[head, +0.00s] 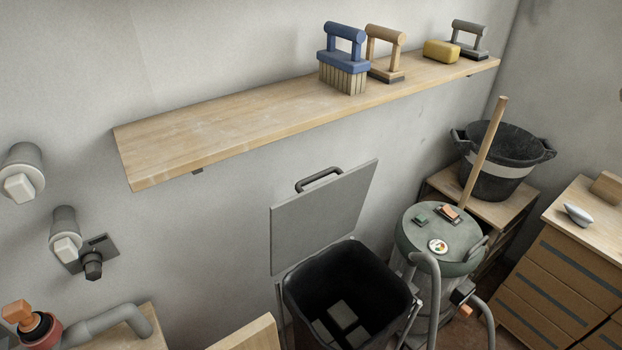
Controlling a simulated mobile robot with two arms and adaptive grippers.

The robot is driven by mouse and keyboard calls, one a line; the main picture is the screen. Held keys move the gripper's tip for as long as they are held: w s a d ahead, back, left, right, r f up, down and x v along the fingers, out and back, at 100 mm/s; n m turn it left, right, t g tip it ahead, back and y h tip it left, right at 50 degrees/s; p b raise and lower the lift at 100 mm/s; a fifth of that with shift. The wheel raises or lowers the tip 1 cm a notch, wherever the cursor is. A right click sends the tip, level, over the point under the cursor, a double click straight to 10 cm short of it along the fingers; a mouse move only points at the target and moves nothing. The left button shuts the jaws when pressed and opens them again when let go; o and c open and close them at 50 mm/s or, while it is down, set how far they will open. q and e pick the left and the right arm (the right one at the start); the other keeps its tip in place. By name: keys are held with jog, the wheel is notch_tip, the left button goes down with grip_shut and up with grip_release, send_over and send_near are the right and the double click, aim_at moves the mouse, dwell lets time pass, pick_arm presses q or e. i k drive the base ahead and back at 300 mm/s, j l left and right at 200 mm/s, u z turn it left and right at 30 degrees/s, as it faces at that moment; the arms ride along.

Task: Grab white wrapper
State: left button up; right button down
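A small white-grey object with pointed ends (578,214), possibly the white wrapper, lies on the light wooden top of the drawer cabinet (562,283) at the right edge of the head view. It is too small to tell its material. Neither of my grippers is in view.
A wall shelf (222,122) holds a blue brush (343,58), other handled tools and a yellow block (441,50). Below stand an open black bin (350,285) with grey blocks inside, a grey drum (440,237) with hoses, and a black bucket (498,165).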

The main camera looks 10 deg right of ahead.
aim_at(581, 216)
jog(key=k+z, duration=0.1)
jog(key=z, duration=0.65)
